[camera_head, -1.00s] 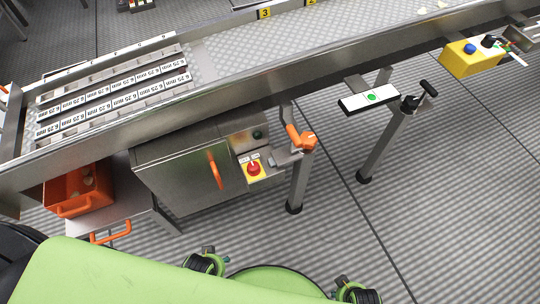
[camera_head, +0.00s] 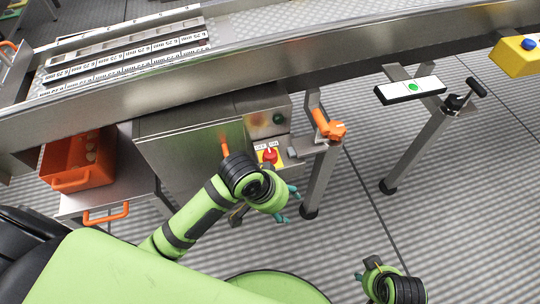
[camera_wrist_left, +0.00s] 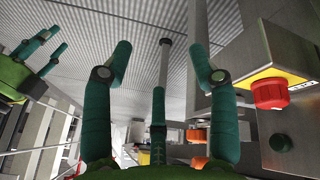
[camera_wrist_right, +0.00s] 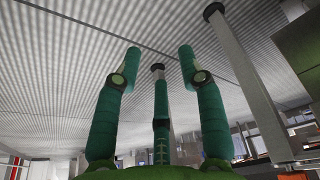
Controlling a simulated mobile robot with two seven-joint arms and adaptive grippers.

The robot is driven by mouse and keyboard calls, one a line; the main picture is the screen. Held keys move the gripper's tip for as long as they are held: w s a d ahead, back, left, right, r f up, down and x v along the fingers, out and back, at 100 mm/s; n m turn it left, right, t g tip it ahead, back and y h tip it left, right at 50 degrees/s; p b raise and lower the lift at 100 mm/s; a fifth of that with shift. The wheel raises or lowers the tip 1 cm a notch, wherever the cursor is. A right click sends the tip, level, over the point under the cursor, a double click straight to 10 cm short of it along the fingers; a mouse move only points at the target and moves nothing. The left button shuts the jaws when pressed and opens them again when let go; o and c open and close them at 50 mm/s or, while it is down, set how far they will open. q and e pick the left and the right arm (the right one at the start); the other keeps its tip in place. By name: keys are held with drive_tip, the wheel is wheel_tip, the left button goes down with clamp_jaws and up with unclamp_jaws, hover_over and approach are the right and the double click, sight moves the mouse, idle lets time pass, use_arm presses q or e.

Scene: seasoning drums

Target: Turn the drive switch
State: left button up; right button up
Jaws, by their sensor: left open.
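The drive switch (camera_head: 270,155) is a red knob on a yellow plate on the steel cabinet under the conveyor. In the left wrist view the red knob (camera_wrist_left: 270,93) is at the right, beside and outside my left fingers. My left gripper (camera_head: 288,204) is open and empty, in front of and just below the switch, not touching it. Its spread teal fingers fill the middle of the left wrist view (camera_wrist_left: 166,62). My right gripper (camera_wrist_right: 160,55) is open and empty, facing floor and posts; in the head view its arm is at the lower right.
The cabinet (camera_head: 185,150) has an orange handle and a green button (camera_head: 279,119). An orange clamp (camera_head: 328,126) and a leg stand right of the switch. An orange bin (camera_head: 78,170) is at the left. The conveyor edge (camera_head: 240,80) runs above.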

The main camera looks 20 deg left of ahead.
use_arm(q)
drive_tip(key=w+d+r, duration=0.1)
drive_tip(key=w+d, duration=0.1)
drive_tip(key=w, duration=0.1)
wheel_tip(320, 180, up, 6)
drive_tip(key=n+g+y, duration=0.3)
drive_tip(key=n+y, duration=0.1)
drive_tip(key=n, duration=0.1)
hover_over(270, 154)
drive_tip(key=shift+d, duration=0.1)
drive_tip(key=shift+n, duration=0.3)
wheel_tip(270, 154, down, 6)
drive_tip(key=shift+r+b, duration=0.1)
drive_tip(key=shift+b, duration=0.9)
drive_tip(key=shift+f, duration=0.5)
use_arm(e)
drive_tip(key=s+f+g, duration=0.1)
drive_tip(key=s+f, duration=0.2)
drive_tip(key=f, duration=1.1)
drive_tip(key=shift+s+d+f, duration=0.15)
drive_tip(key=shift+s, duration=0.25)
